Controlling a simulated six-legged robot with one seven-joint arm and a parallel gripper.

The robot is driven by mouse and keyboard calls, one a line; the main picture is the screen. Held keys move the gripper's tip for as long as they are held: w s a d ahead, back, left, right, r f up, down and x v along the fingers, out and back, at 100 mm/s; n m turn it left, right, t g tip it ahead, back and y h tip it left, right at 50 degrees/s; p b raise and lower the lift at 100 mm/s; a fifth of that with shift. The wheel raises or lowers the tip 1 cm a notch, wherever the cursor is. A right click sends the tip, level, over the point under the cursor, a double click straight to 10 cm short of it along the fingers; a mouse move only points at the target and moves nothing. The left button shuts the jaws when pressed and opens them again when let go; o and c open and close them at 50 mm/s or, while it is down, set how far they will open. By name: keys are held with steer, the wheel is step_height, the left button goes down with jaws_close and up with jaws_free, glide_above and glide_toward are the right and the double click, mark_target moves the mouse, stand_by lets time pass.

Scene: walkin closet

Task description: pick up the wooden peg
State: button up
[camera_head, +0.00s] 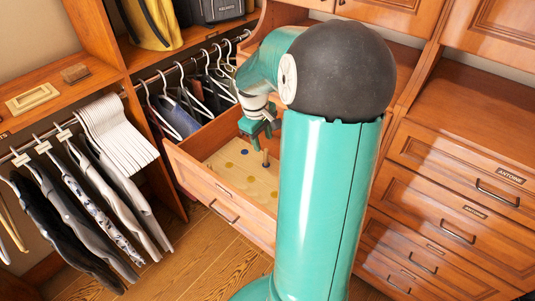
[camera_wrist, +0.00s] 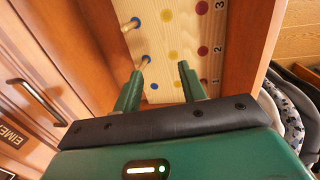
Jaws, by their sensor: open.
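A pale wooden board (camera_head: 235,178) with coloured dots lies in an open drawer. In the wrist view the board (camera_wrist: 190,30) shows blue, yellow and red dots and the numbers 1, 2 and 3. One wooden peg (camera_wrist: 130,25) stands at a blue dot near the top of that view. Another wooden peg (camera_wrist: 144,63) shows just beyond the left fingertip; whether the finger touches it is unclear. My gripper (camera_wrist: 160,72) is open, with nothing visible between its fingers. In the head view my gripper (camera_head: 260,130) is above the board, with a peg (camera_head: 265,158) just below it.
The drawer's front (camera_head: 222,195) and side walls enclose the board. Clothes on hangers (camera_head: 95,185) are at the left, and more hangers (camera_head: 195,90) are behind the drawer. Closed drawers (camera_head: 450,190) stand at the right. Wooden floor (camera_head: 190,255) is clear in front.

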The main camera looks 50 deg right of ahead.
steer(key=shift+y, duration=0.9)
steer(key=s+d+f, duration=0.1)
steer(key=d+f, duration=0.1)
steer(key=d, duration=0.2)
steer(key=s+d+f, duration=0.1)
steer(key=d+f, duration=0.2)
steer(key=s+d+f, duration=0.1)
steer(key=d+f, duration=0.2)
steer(key=d, duration=0.1)
steer(key=shift+d+f, duration=0.1)
steer(key=shift+d, duration=0.25)
step_height(320, 180, down, 8)
steer(key=shift+s+r, duration=0.1)
steer(key=f, duration=0.6)
steer(key=shift+a, duration=0.25)
steer(key=shift+r, duration=0.1)
jaws_close()
